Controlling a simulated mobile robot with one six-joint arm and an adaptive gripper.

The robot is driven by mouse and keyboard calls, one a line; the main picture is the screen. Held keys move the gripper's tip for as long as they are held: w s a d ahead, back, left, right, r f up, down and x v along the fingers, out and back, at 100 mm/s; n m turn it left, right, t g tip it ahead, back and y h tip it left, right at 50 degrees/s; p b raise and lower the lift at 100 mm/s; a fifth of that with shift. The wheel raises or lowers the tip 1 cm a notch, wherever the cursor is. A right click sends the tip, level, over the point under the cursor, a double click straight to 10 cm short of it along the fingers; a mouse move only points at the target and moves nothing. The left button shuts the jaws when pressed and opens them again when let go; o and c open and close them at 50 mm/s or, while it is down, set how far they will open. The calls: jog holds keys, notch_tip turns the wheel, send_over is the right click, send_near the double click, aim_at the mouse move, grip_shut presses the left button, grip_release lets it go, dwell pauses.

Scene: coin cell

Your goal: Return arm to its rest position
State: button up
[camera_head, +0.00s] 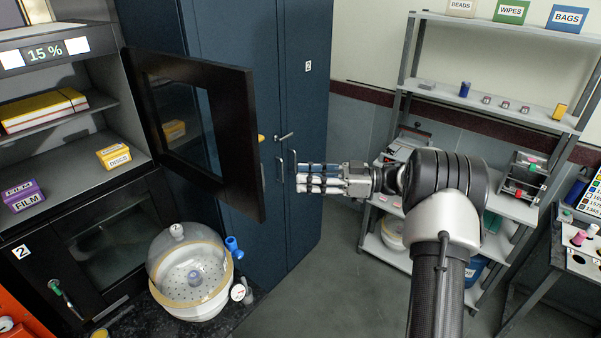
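My arm (440,215) rises from the bottom right of the head view and bends left at a dark, ribbed joint. My gripper (303,179) points left, in front of the blue cabinet (240,40) and close to its handles in the picture. Its fingers lie nearly parallel, and no object shows in them. The view does not settle whether the fingertips touch anything or how far apart they are.
A dark framed door (238,130) stands open to the left of my gripper. A glass desiccator (190,275) sits below it. A shelf rack (490,105) with small items stands behind my arm. Grey floor (335,290) is clear in the middle.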

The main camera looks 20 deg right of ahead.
jog(key=shift+w, duration=0.1)
jog(key=w+a+r+m+t+h+b, duration=0.2)
jog(key=w+r+m+t+h+b, duration=0.45)
jog(key=w+r+t+h, duration=0.3)
jog(key=s+d+f+m+g+h+b, duration=0.1)
jog(key=s+f+m+g+h+b, duration=0.15)
jog(key=s+h, duration=0.4)
jog(key=s+f+m+g+h+b, duration=0.2)
jog(key=s+m+h+b, duration=0.15)
jog(key=s, duration=0.65)
jog(key=s+a+f+g+y+b, duration=0.1)
jog(key=s+a+f+g, duration=0.3)
jog(key=s+f, duration=0.6)
jog(key=s+a+f+g+y+b, duration=0.2)
jog(key=s+a+f+g+b, duration=0.2)
jog(key=s, duration=1.4)
jog(key=a+f, duration=0.3)
jog(key=f, duration=0.3)
jog(key=shift+s+a+f+b, duration=0.15)
jog(key=shift+s+f+b, duration=0.2)
jog(key=shift+s+f, duration=0.05)
